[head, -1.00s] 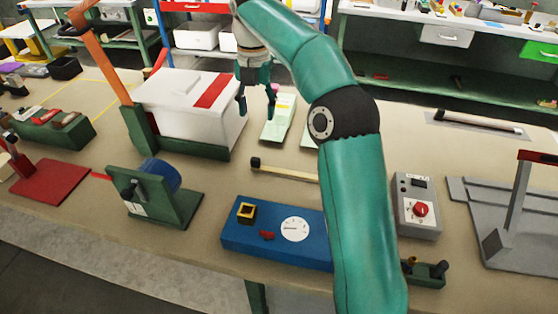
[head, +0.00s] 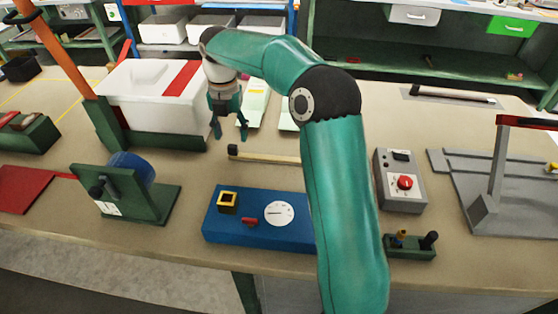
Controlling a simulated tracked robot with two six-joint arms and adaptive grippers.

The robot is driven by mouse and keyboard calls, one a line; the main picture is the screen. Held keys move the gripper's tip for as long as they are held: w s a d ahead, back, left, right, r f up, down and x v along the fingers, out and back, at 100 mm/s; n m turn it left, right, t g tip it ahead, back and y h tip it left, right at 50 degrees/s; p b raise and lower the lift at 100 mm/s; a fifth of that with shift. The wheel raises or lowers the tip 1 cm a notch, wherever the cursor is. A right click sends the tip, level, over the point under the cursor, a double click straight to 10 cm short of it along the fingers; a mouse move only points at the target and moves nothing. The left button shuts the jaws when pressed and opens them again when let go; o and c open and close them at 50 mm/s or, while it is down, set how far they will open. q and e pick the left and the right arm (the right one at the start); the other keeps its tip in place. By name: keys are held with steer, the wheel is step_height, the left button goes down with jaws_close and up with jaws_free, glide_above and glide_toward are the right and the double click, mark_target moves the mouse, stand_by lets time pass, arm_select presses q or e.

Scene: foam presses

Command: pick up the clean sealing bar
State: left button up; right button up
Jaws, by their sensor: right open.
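A pale yellowish bar (head: 268,157) with a dark block at its left end lies on the bench in the head view. Its right part is hidden behind my right arm. My left gripper is not in view.
A blue box with a dial (head: 260,230) stands in front of the near bar. A grey control box (head: 400,180) and grey press (head: 490,200) stand right. Pale green sheets (head: 254,103) lie behind.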

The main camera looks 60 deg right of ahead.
mark_target(233, 145)
step_height(233, 145, down, 5)
steer(key=shift+s+r, duration=0.1)
steer(key=shift+r, duration=0.05)
jaws_close()
